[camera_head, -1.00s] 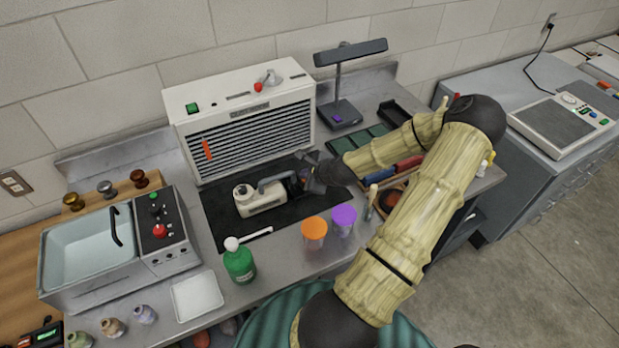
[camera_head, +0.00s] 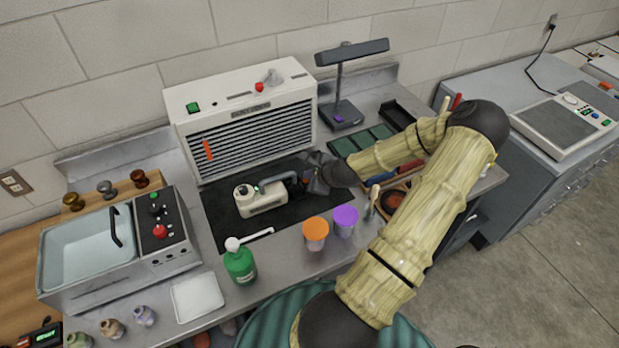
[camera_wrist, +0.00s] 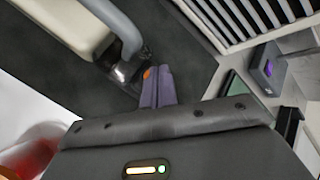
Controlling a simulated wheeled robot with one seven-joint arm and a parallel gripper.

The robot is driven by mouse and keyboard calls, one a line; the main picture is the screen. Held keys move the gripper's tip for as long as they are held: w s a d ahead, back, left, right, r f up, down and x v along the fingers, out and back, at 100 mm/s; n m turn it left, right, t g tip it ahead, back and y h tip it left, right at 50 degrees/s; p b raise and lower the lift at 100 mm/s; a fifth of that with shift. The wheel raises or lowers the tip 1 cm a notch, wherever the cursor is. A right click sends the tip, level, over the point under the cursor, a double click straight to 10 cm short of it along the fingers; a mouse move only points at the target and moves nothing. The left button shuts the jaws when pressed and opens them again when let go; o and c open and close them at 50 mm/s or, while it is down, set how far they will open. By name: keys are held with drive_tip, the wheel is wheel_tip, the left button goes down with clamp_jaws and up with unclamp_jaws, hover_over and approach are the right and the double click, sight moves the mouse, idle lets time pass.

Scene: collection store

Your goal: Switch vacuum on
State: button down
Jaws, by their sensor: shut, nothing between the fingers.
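The vacuum (camera_head: 262,205) is a small cream hand-held unit with a grey handle and a dark round cap. It lies on a black mat (camera_head: 222,228) in front of the slatted white unit. A small green spot shows on its top near the handle. My gripper (camera_head: 298,186) is just right of the vacuum, at its dark front end. In the wrist view the vacuum (camera_wrist: 78,28) is at upper left, and my gripper's fingers (camera_wrist: 157,88) are together and empty beside its clear dark nozzle. An orange spot shows by the fingertips. Whether they touch the vacuum I cannot tell.
The slatted white unit (camera_head: 248,105) stands behind the mat. An orange-lidded cup (camera_head: 316,236), a purple-lidded cup (camera_head: 345,222) and a green bottle (camera_head: 240,264) stand in front. A sink-like bath (camera_head: 85,250) is at left; a lamp (camera_head: 340,85) is behind right.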

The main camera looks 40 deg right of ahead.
drive_tip(key=shift+s+d, duration=0.1)
drive_tip(key=shift+s, duration=0.05)
drive_tip(key=shift+r, duration=0.15)
drive_tip(key=shift+a+r+p, duration=0.45)
drive_tip(key=shift+a+p, duration=0.1)
drive_tip(key=shift+a, duration=0.2)
drive_tip(key=shift+d, duration=0.1)
drive_tip(key=shift+d, duration=0.1)
